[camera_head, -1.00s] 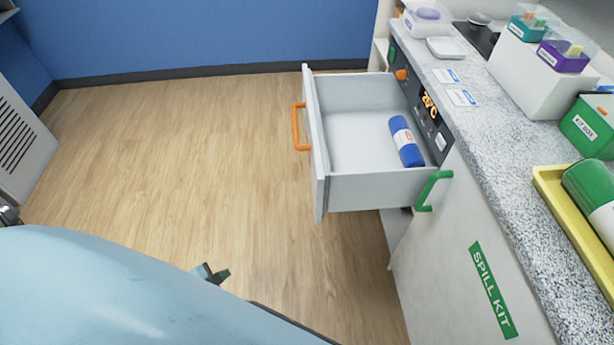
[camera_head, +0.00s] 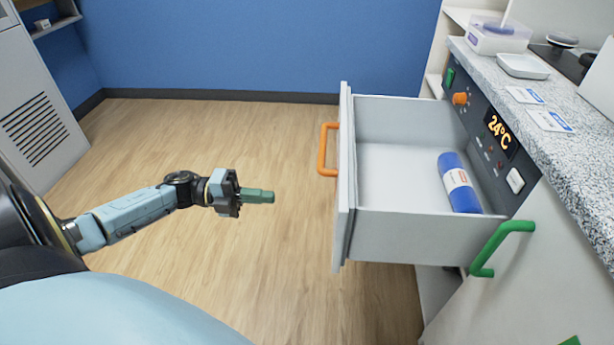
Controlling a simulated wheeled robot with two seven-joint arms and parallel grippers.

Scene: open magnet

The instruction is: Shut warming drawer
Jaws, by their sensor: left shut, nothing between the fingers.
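The warming drawer (camera_head: 400,233) stands pulled out from the counter unit, its white front panel (camera_head: 346,185) facing left. An orange handle (camera_head: 326,149) is on that front. A blue roll with a white label (camera_head: 459,183) lies inside at the right. A control panel showing 24°C (camera_head: 499,130) is above the drawer opening. My left gripper (camera_head: 271,197) is shut and empty, left of the drawer front and a little below the handle in the picture, apart from both. My right gripper is not in view.
A green handle (camera_head: 500,247) sticks out from the cabinet door below the drawer at the right. The speckled counter (camera_head: 560,100) carries a white tray (camera_head: 523,65) and labels. A grey vented cabinet (camera_head: 30,110) stands at the left. The wooden floor between is clear.

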